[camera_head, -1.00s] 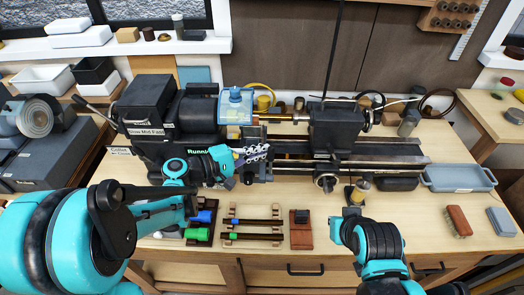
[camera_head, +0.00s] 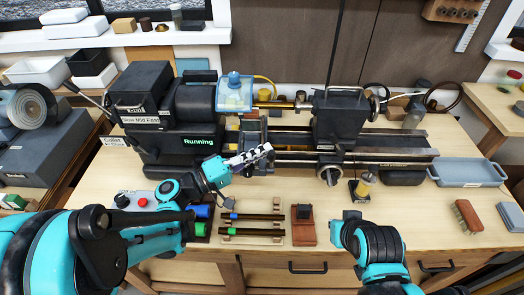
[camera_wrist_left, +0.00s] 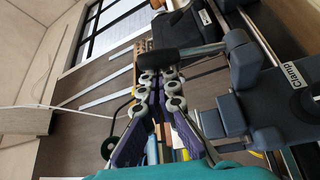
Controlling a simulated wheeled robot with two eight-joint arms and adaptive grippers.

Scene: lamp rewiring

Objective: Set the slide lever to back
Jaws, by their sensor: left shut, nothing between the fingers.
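The lathe (camera_head: 178,140) stands along the back of the bench with its "Running" sign lit. My left gripper (camera_head: 268,150) is shut and empty, held in front of the carriage area (camera_head: 255,128) and pointing right and back. The slide lever cannot be picked out for sure in the head view. In the left wrist view my shut left gripper (camera_wrist_left: 158,78) has a dark rounded handle (camera_wrist_left: 180,51) just beyond its tips; I cannot tell whether they touch or which lever it is. My right gripper (camera_head: 346,222) is low at the front right, its fingers not clearly visible.
The tailstock (camera_head: 338,118) stands right of the carriage area. A box with red and black buttons (camera_head: 143,201), a rack of rods (camera_head: 252,225), a reddish block (camera_head: 303,230) and a brush (camera_head: 467,216) lie in front. A grey-blue tray (camera_head: 468,173) is at the right.

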